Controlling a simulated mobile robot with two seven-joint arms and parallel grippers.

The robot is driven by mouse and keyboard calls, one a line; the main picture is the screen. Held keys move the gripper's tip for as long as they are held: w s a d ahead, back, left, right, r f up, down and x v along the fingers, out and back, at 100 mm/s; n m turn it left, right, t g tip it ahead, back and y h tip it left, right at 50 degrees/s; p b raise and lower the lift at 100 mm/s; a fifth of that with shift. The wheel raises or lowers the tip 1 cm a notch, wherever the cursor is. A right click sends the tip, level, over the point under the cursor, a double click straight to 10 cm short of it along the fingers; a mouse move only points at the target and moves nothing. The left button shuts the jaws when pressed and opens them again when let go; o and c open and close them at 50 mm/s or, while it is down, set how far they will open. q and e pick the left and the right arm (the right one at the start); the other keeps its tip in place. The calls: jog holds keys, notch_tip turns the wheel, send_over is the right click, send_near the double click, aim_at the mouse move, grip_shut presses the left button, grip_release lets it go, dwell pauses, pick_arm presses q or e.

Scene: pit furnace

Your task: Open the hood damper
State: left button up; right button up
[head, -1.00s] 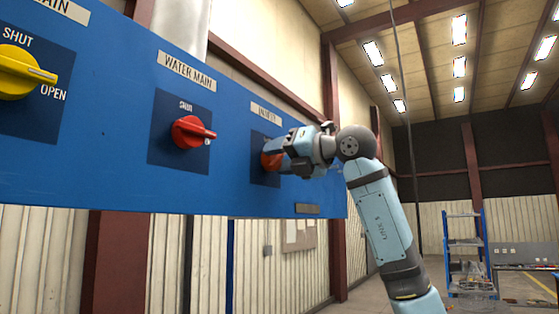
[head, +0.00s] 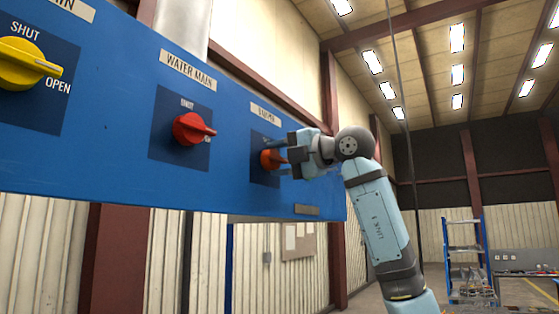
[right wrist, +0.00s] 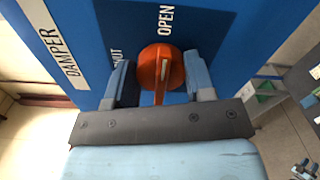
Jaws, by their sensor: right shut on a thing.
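The damper knob (head: 270,159) is orange-red and sits at the right end of the blue panel. In the right wrist view the knob (right wrist: 160,68) is between the fingers, with DAMPER, SHUT and OPEN lettering around it. Its pale mark runs roughly in line with the OPEN label (right wrist: 166,20); the SHUT label is partly hidden by a finger. My right gripper (head: 281,159) is shut on the knob, one finger above and one below it in the head view. The same gripper (right wrist: 160,83) shows in the right wrist view. My left gripper is not in view.
The blue panel (head: 110,130) also carries a red water main knob (head: 192,129) and a yellow knob (head: 25,64) to the left. A blue shelf rack (head: 467,255) and a workbench (head: 530,271) stand far back right. Open room lies right of the panel.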

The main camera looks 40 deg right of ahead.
dwell(0.5)
jog(key=o, duration=0.9)
jog(key=shift+s+d, duration=0.2)
jog(key=shift+s, duration=0.25)
jog(key=b+v, duration=0.3)
jog(key=v, duration=1)
jog(key=shift+w, duration=0.1)
